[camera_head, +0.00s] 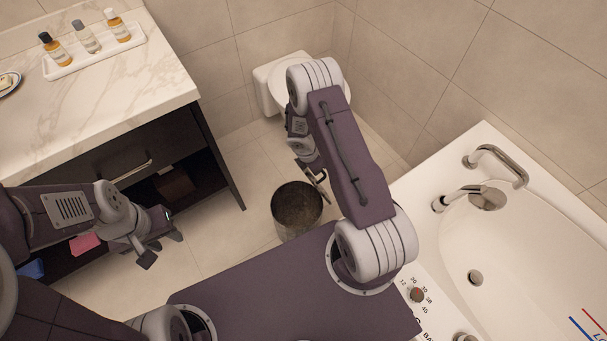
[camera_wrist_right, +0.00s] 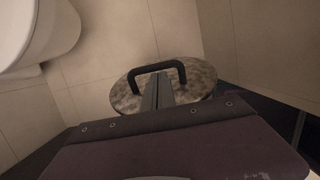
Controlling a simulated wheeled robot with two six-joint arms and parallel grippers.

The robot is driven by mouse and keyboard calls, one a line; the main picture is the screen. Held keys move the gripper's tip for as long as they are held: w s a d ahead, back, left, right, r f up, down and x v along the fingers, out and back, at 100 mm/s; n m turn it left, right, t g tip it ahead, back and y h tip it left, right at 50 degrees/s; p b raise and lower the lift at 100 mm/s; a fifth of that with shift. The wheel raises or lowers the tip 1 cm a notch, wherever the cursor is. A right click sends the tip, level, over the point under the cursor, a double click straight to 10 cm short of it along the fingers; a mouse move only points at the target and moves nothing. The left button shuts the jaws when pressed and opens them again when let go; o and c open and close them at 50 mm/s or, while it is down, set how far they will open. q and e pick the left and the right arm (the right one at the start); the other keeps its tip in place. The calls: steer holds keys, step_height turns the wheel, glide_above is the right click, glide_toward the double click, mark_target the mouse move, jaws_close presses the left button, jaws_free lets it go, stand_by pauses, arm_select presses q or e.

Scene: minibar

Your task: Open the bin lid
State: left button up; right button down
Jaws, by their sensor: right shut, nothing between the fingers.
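The bin (camera_head: 297,226) is a round metallic container on the tiled floor near the toilet. A mottled brown-grey round lid (camera_wrist_right: 125,100) with a black arched handle (camera_wrist_right: 136,82) shows in the right wrist view, just beyond my right gripper (camera_wrist_right: 158,85). The gripper's fingers are shut together and overlap the handle's opening; I cannot tell whether they touch the handle. In the head view my right gripper (camera_head: 318,180) hangs at the bin's far upper edge, partly hidden by my arm. My left gripper (camera_head: 160,248) is open and empty, left of the bin.
A marble-topped vanity (camera_head: 120,88) with a drawer and open shelf stands at left. The toilet (camera_head: 268,92) is behind the bin, and a bathtub (camera_head: 530,235) is at right. Floor tiles left of the bin are clear.

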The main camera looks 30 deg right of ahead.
steer(key=shift+w+d+r+p, duration=0.15)
steer(key=shift+d+p, duration=0.2)
steer(key=shift+d, duration=0.55)
steer(key=shift+w+d+f+p, duration=0.1)
steer(key=shift+d+p, duration=0.2)
steer(key=shift+d, duration=0.65)
steer(key=shift+w+d+r+p, duration=0.15)
steer(key=shift+d+p, duration=0.2)
steer(key=shift+d, duration=0.55)
steer(key=shift+f, duration=0.1)
steer(key=p+v, duration=0.3)
steer(key=v, duration=0.6)
